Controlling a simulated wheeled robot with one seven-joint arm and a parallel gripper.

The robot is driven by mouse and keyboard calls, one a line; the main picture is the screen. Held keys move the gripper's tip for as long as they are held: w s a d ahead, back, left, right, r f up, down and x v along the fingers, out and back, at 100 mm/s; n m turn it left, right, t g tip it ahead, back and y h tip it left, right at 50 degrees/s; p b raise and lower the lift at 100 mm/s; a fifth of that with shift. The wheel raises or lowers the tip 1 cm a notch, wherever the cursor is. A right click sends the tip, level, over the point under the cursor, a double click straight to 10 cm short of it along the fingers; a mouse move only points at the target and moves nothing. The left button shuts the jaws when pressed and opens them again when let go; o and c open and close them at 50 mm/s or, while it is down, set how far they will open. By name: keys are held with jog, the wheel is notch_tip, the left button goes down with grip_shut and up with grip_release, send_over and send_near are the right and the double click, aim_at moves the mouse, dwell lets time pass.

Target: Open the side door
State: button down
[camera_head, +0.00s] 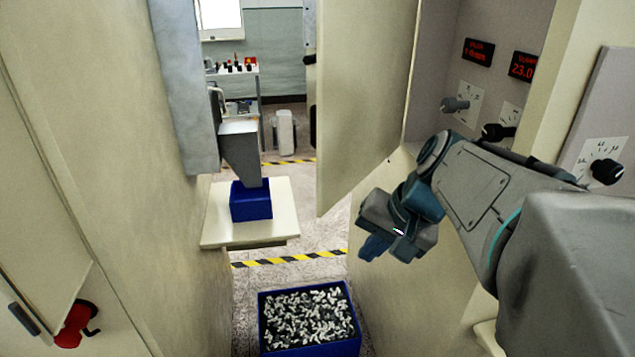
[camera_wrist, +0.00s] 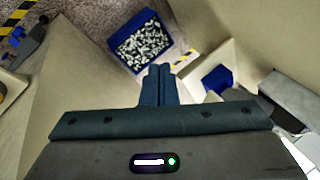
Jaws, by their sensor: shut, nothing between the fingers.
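A cream door panel (camera_head: 365,100) stands swung out from the cabinet on the right in the head view, its free edge toward the middle of the aisle. The opening beside it shows a recessed grey control panel (camera_head: 450,75) with red displays and black knobs. My gripper (camera_head: 372,248) is in front of and below the door, apart from it, pointing down and left. Its blue fingers are together and empty, as the wrist view (camera_wrist: 158,72) also shows. I see no handle on the door's visible face.
A blue bin (camera_head: 310,348) of small metal parts stands on the floor in the aisle. A second blue bin (camera_head: 251,200) sits on a cream table (camera_head: 222,235) under a grey chute (camera_head: 240,148). Cream cabinet walls flank the narrow aisle. A red lock (camera_head: 75,325) is at lower left.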

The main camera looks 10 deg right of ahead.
jog(key=w+d+r+m+t+y, duration=0.3)
jog(key=w+d+r+m, duration=0.1)
jog(key=w+d+r, duration=0.25)
jog(key=p, duration=0.2)
send_near(330, 205)
jog(key=shift+x, duration=3.05)
jog(key=shift+f, duration=0.15)
